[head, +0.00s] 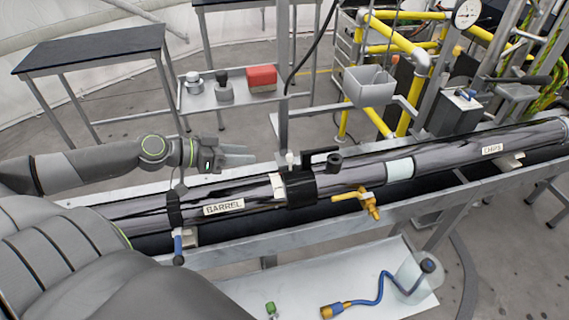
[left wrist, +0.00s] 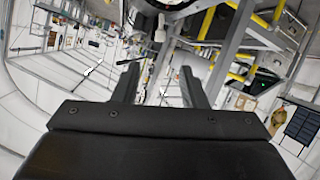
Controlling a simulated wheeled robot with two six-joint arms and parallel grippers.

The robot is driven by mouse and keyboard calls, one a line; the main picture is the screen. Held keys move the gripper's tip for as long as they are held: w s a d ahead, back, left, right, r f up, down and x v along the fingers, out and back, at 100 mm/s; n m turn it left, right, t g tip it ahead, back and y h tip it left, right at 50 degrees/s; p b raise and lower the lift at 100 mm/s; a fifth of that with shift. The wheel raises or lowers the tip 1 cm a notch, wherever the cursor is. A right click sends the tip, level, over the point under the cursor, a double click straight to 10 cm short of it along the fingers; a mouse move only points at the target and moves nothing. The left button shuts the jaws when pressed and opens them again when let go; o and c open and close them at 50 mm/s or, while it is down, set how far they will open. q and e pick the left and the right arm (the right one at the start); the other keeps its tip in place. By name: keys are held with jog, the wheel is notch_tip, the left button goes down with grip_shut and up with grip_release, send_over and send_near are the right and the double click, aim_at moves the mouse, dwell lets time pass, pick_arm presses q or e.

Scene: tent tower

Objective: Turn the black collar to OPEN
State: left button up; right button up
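The black collar (head: 301,190) sits around the long dark tube, near the middle of the head view. A black handle (head: 320,157) stands out from its upper side. A small white tag (head: 277,186) is on the tube at the collar's left edge; its writing is too small to read. My left gripper (head: 250,155) is left of the collar and above the tube, pointing right, apart from both. In the left wrist view its two fingers (left wrist: 158,78) are spread with nothing between them. I cannot make out the collar clearly there. My right gripper is not in view.
The tube carries a BARREL label (head: 224,207) and a CHIPS label (head: 492,149). A yellow-handled brass valve (head: 369,203) is right of the collar. A grey post (head: 283,90) rises behind it. A shelf (head: 210,101) holds a red box (head: 262,78). A white tray (head: 345,270) lies in front.

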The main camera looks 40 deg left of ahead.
pick_arm(q)
jog(key=shift+w+d+f+b, duration=0.4)
jog(key=shift+w+b, duration=0.1)
jog(key=shift+b, duration=0.1)
jog(key=shift+b+x, duration=1)
jog(key=shift+b, duration=0.25)
jog(key=shift+w+d+r, duration=0.1)
jog(key=shift+w+r, duration=0.05)
jog(key=shift+w, duration=0.1)
jog(key=shift+x, duration=0.8)
jog(key=p, duration=0.1)
send_over(284, 170)
jog(key=shift+w+f, duration=0.15)
jog(key=shift+f, duration=1.15)
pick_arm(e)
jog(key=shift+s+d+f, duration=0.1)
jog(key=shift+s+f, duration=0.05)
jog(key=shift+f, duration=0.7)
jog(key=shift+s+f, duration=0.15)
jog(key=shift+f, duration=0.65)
pick_arm(q)
grip_shut()
